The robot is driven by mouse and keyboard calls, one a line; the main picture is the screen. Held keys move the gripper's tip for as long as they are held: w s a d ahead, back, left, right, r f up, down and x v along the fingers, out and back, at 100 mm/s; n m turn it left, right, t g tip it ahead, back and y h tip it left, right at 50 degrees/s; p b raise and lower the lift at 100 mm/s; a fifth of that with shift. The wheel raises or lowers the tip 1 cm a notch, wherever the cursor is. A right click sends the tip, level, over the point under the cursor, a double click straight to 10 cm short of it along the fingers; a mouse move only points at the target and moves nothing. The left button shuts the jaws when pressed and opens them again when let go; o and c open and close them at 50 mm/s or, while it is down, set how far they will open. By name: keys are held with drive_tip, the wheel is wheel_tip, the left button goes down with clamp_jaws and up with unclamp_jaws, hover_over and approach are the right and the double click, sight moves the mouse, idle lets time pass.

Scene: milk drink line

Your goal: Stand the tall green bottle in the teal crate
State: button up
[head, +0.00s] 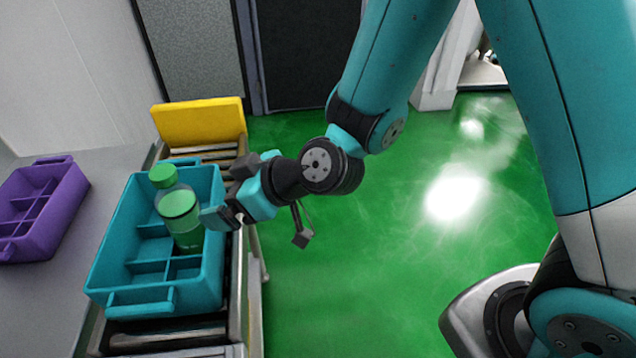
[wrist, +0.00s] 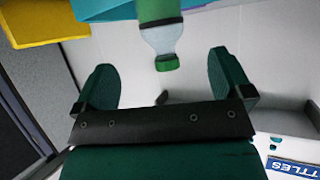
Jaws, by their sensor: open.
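The tall green bottle (head: 180,206), clear with a green cap and green band, stands about upright in a right-hand compartment of the teal crate (head: 125,245). Its base is partly hidden by the crate's dividers and wall. My gripper (head: 212,217) is open just right of the bottle, over the crate's right wall. In the wrist view, the bottle (wrist: 164,40) shows cap-down in the picture, ahead of and between the spread fingers (wrist: 160,68), with gaps on both sides. A strip of the teal crate (wrist: 100,8) shows at the top.
The crate rests on a roller conveyor (head: 240,290) with a yellow block (head: 200,122) at its far end. A purple divided crate (head: 45,205) sits on the grey surface to the left. Open green floor (head: 400,270) lies right of the conveyor.

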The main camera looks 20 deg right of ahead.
drive_tip(key=s+d+r+m+g+h, duration=0.2)
drive_tip(key=s+d+r+g+h, duration=0.1)
drive_tip(key=s+d+r, duration=0.2)
drive_tip(key=s+d+r+m+g+h, duration=0.2)
drive_tip(key=s+d+r, duration=0.4)
drive_tip(key=s+d, duration=0.3)
drive_tip(key=shift+s+r+g+h, duration=0.15)
drive_tip(key=shift+s+g+h, duration=0.35)
drive_tip(key=shift+s+g, duration=0.6)
